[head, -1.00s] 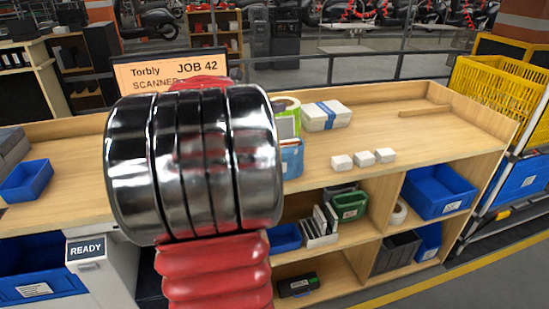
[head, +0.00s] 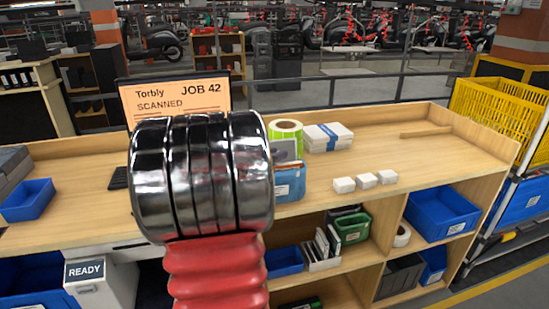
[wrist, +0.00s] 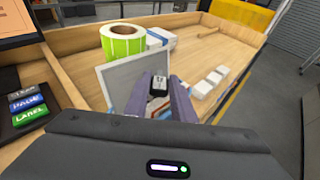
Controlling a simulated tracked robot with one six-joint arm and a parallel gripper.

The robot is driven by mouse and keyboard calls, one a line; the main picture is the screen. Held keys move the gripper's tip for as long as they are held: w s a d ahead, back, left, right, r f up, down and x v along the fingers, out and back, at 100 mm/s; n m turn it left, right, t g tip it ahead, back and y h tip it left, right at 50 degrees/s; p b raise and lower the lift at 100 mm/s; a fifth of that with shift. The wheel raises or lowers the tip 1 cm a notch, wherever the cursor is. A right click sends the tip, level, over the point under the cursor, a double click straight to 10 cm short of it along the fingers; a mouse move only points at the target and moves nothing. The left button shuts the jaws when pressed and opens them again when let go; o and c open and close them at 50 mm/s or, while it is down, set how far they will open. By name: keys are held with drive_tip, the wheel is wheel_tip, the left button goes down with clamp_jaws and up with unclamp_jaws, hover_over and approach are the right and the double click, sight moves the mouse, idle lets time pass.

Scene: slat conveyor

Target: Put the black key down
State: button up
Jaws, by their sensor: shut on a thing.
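In the wrist view a small black key (wrist: 158,86) with a pale grey face shows between the two purple fingers of my gripper (wrist: 160,98). The fingers are closed on it from both sides. The gripper is over the wooden bench, in front of a tilted grey panel (wrist: 122,82). I cannot tell whether the key touches anything below it. In the head view my arm hides the gripper and the key.
A green label roll (head: 286,138) and a white stack of cards (head: 327,137) stand behind. Several small white boxes (head: 366,181) sit to the right, with bare bench (head: 430,150) beyond. At the wrist view's left are coloured keys (wrist: 28,110). An order screen (head: 178,98) reads "SCANNED".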

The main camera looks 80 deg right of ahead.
drive_tip(key=shift+f, duration=0.35)
drive_tip(key=shift+f, duration=0.5)
drive_tip(key=o, duration=1)
drive_tip(key=shift+r, duration=0.45)
drive_tip(key=shift+w+a+r, duration=0.1)
drive_tip(key=shift+a+r, duration=0.1)
drive_tip(key=shift+a, duration=0.1)
drive_tip(key=v, duration=1.1)
drive_tip(key=shift+a, duration=0.2)
